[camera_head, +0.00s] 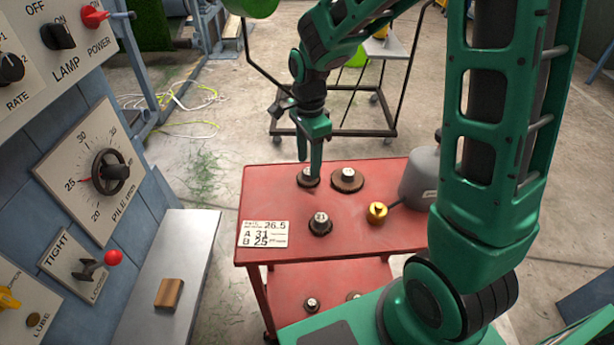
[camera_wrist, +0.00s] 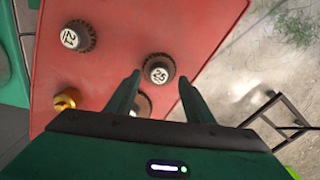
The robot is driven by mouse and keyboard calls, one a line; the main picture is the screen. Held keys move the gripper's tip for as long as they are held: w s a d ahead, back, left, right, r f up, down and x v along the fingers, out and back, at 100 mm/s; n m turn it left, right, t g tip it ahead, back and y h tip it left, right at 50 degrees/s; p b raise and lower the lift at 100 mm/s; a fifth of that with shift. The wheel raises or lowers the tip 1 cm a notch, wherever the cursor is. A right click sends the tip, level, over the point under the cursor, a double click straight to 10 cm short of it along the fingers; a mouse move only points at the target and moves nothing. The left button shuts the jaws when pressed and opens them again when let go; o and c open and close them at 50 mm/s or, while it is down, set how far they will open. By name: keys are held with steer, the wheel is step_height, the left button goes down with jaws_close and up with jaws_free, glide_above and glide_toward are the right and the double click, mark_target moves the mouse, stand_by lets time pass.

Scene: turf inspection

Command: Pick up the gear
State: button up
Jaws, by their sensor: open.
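Several dark toothed gears with pale numbered hubs stand on the red cart's top. The back-left gear (camera_head: 306,178) is directly below my gripper (camera_head: 315,168) in the head view. In the wrist view that gear (camera_wrist: 158,70) shows in the gap between the fingertips of my gripper (camera_wrist: 160,80), which is open and empty. A broader gear (camera_head: 347,179) sits just right of it; in the wrist view it (camera_wrist: 144,104) is partly hidden by a finger. A third gear (camera_head: 320,223) stands nearer the front and also shows in the wrist view (camera_wrist: 76,37). Hub numbers are hard to read.
The red cart (camera_head: 270,190) carries a brass knob-like piece (camera_head: 377,212), a grey can (camera_head: 419,178) and a number card (camera_head: 263,233) reading A 31, B 25. Its lower shelf holds more gears (camera_head: 312,304). A control panel (camera_head: 75,180) and bench (camera_head: 180,260) stand left.

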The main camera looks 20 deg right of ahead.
steer(key=shift+f, duration=1.15)
steer(key=c, duration=1.2)
jaws_close()
steer(key=shift+r, duration=0.15)
